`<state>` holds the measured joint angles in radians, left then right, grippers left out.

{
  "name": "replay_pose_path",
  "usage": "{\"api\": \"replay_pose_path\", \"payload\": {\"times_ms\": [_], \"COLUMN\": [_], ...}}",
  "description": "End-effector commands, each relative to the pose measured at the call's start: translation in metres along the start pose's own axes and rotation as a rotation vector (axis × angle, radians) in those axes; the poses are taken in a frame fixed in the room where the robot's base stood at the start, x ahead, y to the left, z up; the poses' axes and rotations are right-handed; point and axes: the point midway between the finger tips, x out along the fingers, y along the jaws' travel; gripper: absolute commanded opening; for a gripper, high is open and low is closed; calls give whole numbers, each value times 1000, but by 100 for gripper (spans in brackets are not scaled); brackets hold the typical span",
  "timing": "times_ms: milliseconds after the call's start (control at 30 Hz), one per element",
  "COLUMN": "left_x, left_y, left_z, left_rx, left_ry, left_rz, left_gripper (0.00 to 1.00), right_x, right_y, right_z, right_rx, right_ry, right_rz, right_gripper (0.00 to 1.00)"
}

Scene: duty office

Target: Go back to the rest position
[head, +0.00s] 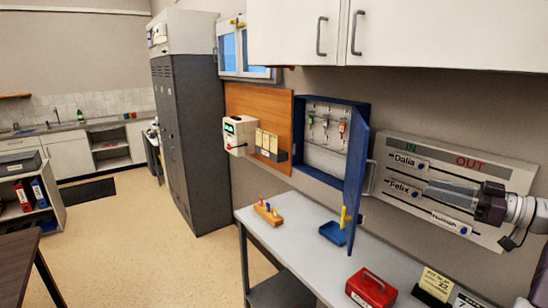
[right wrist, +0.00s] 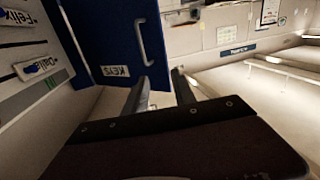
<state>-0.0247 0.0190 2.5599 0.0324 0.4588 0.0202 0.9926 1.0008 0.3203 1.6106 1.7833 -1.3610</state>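My right gripper (head: 428,190) comes in from the right edge of the head view, in front of the IN/OUT board (head: 400,212). Its fingers point left, toward the open blue door (head: 356,175) of the key cabinet. In the right wrist view the two fingers (right wrist: 163,92) stand apart with nothing seen between them. That view also shows the blue door (right wrist: 112,35) with a handle and a KEYS label beyond the fingers. My left gripper is not in view.
The key cabinet (head: 322,145) has several hanging keys. Below, the table (head: 300,236) carries a wooden block with coloured pegs (head: 268,213), a blue tray (head: 333,233), a red box (head: 370,289) and a yellow calendar sign (head: 435,284). White cupboards (head: 430,35) hang above. Open floor lies left.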

Motion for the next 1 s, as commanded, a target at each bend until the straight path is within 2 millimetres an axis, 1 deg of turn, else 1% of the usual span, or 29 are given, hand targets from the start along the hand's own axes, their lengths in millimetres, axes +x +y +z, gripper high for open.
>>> {"api": "replay_pose_path", "payload": {"times_ms": [33,133,267,367,400,467,500,533,567,600,633,667,700,767,800,867,900,967,1000], "left_x": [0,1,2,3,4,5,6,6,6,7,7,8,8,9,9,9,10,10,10], "left_y": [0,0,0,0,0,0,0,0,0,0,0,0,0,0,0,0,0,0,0], "left_z": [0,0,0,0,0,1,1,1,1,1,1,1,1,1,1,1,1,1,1], "left_rx": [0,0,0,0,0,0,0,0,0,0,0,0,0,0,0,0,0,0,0], "left_ry": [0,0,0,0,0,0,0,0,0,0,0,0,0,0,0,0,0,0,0], "left_rz": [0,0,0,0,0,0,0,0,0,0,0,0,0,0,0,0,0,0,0], "left_gripper": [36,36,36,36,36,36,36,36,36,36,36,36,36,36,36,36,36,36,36], "right_x": [13,42,88,133,155,188,209,222,233,242,246,246,241,225,208,177,152,114,89], "right_y": [-7,-24,-54,-86,-101,-130,-151,-168,-186,-210,-228,-246,-269,-301,-319,-342,-353,-364,-368], "right_z": [-8,-22,-35,-37,-34,-22,-8,5,21,45,65,86,115,159,189,230,256,290,310], "right_rx": [-16,-31,-21,19,50,123,186,237,289,357,403,445,495,549,573,590,591,585,580], "right_ry": [-2,-2,-16,-61,-94,-169,-239,-300,-367,-464,-541,-620,-727,-889,-993,-1138,-1224,-1334,-1392], "right_rz": [-26,-86,-184,-264,-293,-328,-341,-344,-343,-333,-318,-300,-268,-206,-155,-68,-4,102,174], "right_gripper": [32,32,32,32,32,32,32,32,32,32,32,32,32,32,32,32,32,32,32]}}
